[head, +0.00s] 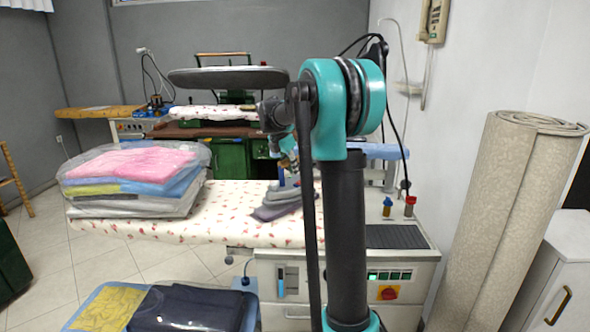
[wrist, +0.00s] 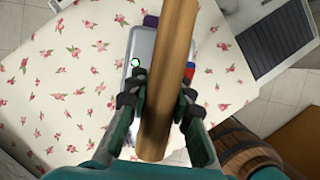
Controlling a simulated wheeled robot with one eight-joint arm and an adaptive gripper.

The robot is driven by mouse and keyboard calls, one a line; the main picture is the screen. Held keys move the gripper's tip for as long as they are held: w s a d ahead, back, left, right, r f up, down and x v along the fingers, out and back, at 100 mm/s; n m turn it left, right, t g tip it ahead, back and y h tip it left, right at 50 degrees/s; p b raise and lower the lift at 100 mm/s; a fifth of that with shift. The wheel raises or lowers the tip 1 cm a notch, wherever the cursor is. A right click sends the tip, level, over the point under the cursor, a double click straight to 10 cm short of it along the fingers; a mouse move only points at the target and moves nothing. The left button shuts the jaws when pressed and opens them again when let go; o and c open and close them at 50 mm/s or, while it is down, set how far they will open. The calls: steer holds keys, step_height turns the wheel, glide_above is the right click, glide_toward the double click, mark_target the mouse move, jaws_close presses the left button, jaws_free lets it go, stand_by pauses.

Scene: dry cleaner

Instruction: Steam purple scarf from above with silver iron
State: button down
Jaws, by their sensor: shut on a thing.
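My gripper (wrist: 160,105) is shut on a long wooden handle, which appears to belong to the silver iron (wrist: 141,48) below it. In the wrist view the iron's pale grey body shows under the handle, over a floral ironing board. A small purple patch (wrist: 151,20), likely the purple scarf, shows past the iron's far end. In the head view a folded dark purple-grey cloth (head: 276,209) lies on the board, just below my gripper (head: 288,165). My arm partly hides that spot, and whether the iron touches the cloth cannot be told.
The floral board (head: 220,225) has bare room left of the cloth. A stack of bagged, folded clothes (head: 135,180) sits at its left end. A control cabinet (head: 400,275) stands below right, and a rolled carpet (head: 505,210) leans at the right wall.

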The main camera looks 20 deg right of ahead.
mark_target(275, 183)
steer(key=shift+s+a, duration=0.75)
steer(key=shift+a, duration=0.65)
steer(key=shift+s+a, duration=0.7)
steer(key=shift+a, duration=0.75)
steer(key=shift+s+a, duration=0.75)
steer(key=shift+a, duration=0.65)
steer(key=shift+w+d, duration=2.3)
steer(key=shift+d, duration=2.25)
steer(key=shift+w+d, duration=2.3)
steer(key=shift+d, duration=2.25)
steer(key=shift+r, duration=2.65)
